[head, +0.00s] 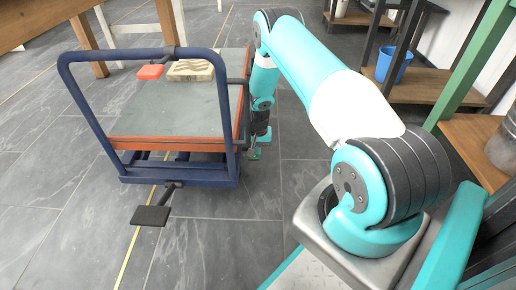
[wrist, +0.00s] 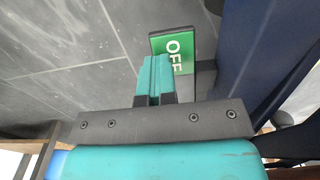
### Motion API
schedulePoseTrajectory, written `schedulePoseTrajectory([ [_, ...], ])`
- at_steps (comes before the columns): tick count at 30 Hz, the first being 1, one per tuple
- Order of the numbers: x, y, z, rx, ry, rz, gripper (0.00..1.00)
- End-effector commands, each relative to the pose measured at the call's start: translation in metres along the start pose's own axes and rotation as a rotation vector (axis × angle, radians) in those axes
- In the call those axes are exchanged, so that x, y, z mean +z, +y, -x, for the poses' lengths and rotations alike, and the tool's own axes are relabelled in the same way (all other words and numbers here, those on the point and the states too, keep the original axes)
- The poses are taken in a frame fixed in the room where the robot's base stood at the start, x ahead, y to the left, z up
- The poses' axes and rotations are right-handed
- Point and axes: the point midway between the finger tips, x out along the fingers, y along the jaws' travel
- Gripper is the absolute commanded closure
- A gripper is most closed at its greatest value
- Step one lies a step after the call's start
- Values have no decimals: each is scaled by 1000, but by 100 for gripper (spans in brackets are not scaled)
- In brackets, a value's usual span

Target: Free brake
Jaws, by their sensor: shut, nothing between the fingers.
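A cart with a dark blue tubular frame (head: 68,110) and a grey-topped bed (head: 165,112) stands left of my arm. In the wrist view a green plate marked OFF (wrist: 178,42) sits beside the cart's blue frame (wrist: 250,50). My gripper (wrist: 155,70) is shut and empty, its fingers covering the plate's lower left part. Whether they touch it, I cannot tell. In the head view my gripper (head: 256,148) is low at the cart's right side, with a bit of green by its tip. A black pedal (head: 150,215) sticks out from the cart's near end.
A red-orange pad (head: 150,72) and a pale patterned block (head: 190,70) show near the cart's handle bar. A wooden shelf (head: 425,85) with a blue bucket (head: 393,64) stands at the right. Wooden table legs (head: 88,45) are at the upper left. The tiled floor in front is clear.

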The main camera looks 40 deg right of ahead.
Motion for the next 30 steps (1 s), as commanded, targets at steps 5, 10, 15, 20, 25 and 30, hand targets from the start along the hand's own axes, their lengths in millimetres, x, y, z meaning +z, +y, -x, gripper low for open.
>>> schedulePoseTrajectory([
  [5, 9, 4, -4, 11, -22, 0, 100],
  [10, 6, 4, 24, 9, -16, -1, 100],
  [15, 4, 2, 68, 5, -9, -1, 100],
  [20, 2, 1, 109, 3, -4, 0, 100],
  [25, 1, 0, 145, 1, -1, 0, 100],
  [30, 1, 0, 167, 0, 0, 1, 100],
])
